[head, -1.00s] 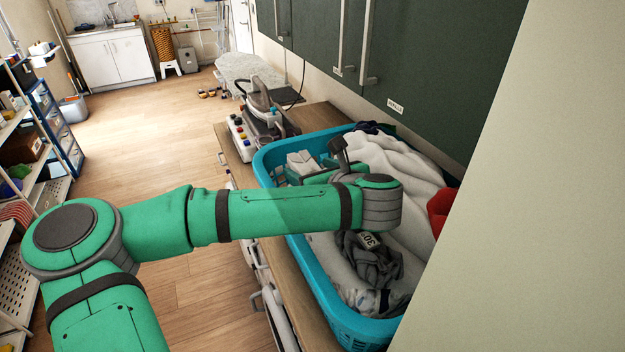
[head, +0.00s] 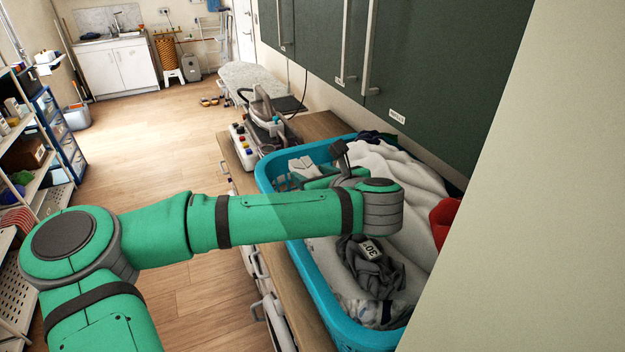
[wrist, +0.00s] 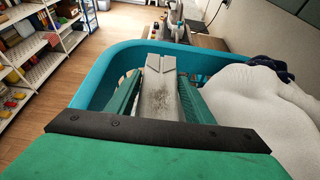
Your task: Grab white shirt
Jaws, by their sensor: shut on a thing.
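A large white cloth (head: 385,172), which may be the white shirt, is heaped in the turquoise laundry basket (head: 318,285). It also shows at the right of the wrist view (wrist: 265,105). My gripper (head: 303,163) is inside the basket's far left part, left of the white cloth. In the wrist view its grey fingers (wrist: 160,65) are together, with tips near the basket's far rim. What lies between them is hidden. No white cloth is visibly pinched, and the heap appears beside the fingers.
Grey clothing with a label (head: 372,262) and a red cloth (head: 445,215) lie in the basket. Green cabinets (head: 430,80) and a pale panel (head: 520,220) close off the right. An iron (head: 265,108) stands beyond the basket. Floor (head: 165,155) is clear on the left.

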